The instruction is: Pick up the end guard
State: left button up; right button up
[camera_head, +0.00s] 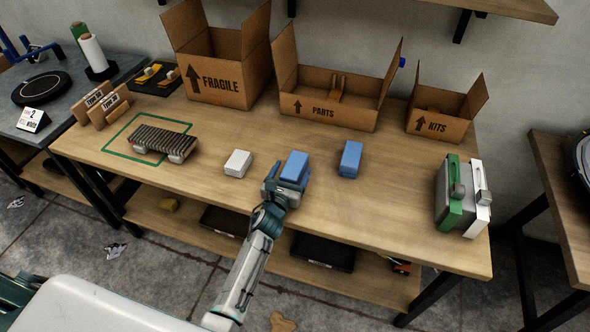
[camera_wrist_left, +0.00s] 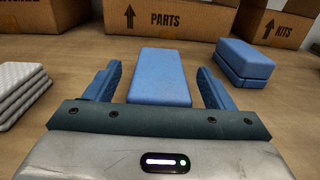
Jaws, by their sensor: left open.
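No part is labelled as the end guard, so I cannot tell for certain which it is. A blue block (camera_head: 296,165) lies on the workbench near its middle; in the left wrist view the blue block (camera_wrist_left: 160,75) sits between the jaws. My left gripper (camera_head: 286,185) is open at the near end of this block. In the left wrist view, the left gripper (camera_wrist_left: 160,82) has one finger on each side of the block, with gaps showing. A second blue piece (camera_head: 350,158), looking like two stacked layers in the wrist view (camera_wrist_left: 245,62), lies to the right. My right gripper is not in view.
A white stack (camera_head: 238,163) lies left of the gripper. Open cardboard boxes marked FRAGILE (camera_head: 222,82), PARTS (camera_head: 323,112) and KITS (camera_head: 437,126) stand behind. A roller piece (camera_head: 165,141) is at left, a green-and-white case (camera_head: 462,195) at right.

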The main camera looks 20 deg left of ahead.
pick_arm(q)
jog(key=shift+w, duration=0.85)
jog(key=shift+s, duration=0.1)
jog(key=shift+c, duration=0.7)
jog(key=c, duration=0.9)
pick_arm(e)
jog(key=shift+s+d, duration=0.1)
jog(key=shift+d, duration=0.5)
pick_arm(q)
jog(key=shift+r, duration=0.1)
